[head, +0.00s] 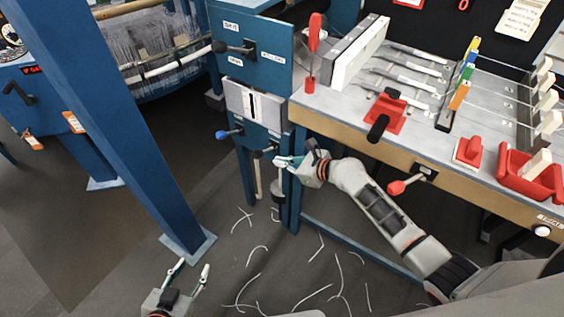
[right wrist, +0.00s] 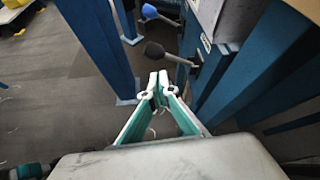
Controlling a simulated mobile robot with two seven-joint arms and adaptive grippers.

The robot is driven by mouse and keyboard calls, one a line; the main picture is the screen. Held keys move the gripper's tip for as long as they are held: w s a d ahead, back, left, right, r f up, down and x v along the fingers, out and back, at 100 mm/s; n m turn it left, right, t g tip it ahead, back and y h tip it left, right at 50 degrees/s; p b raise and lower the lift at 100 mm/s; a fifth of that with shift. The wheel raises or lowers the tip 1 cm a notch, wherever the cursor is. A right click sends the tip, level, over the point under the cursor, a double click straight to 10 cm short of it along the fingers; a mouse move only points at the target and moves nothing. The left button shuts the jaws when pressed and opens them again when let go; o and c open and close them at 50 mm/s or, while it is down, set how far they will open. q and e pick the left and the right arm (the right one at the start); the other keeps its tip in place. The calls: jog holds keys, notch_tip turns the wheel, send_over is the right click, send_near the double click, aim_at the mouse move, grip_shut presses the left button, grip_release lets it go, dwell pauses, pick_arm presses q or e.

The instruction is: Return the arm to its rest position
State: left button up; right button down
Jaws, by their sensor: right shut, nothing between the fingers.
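My right gripper (head: 287,161) is in front of the blue panel's lower edge, left of the workbench's front corner, at the end of my outstretched right arm. In the right wrist view its fingers (right wrist: 157,82) are together with nothing between them. A black-knobbed lever (right wrist: 155,50) stands just beyond the fingertips; I cannot tell whether they touch. My left gripper (head: 190,275) is low at the bottom of the head view, over the floor. Its two fingers are spread apart and empty.
The workbench (head: 440,170) on the right carries a red clamp (head: 386,112), a red bin (head: 530,175) and a red-knobbed front lever (head: 398,187). A blue post (head: 140,130) stands at left. A blue-knobbed lever (head: 222,134) sticks out of the panel. White thread scraps (head: 312,298) lie on the floor.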

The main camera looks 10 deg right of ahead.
dwell(0.6)
jog(key=s+d+f+n+h, duration=0.2)
jog(key=s+f+n, duration=0.2)
jog(key=s+n, duration=0.3)
jog(key=s+d+f+n+h, duration=0.1)
jog(key=s+d+f+n, duration=0.25)
jog(key=s+n, duration=0.4)
jog(key=s+d+r+n+t+h, duration=0.1)
jog(key=s+d+n, duration=0.5)
jog(key=s+n, duration=0.8)
jog(key=shift+s+n+t+h, duration=0.25)
jog(key=shift+n+t+h, duration=0.25)
jog(key=shift+h, duration=0.4)
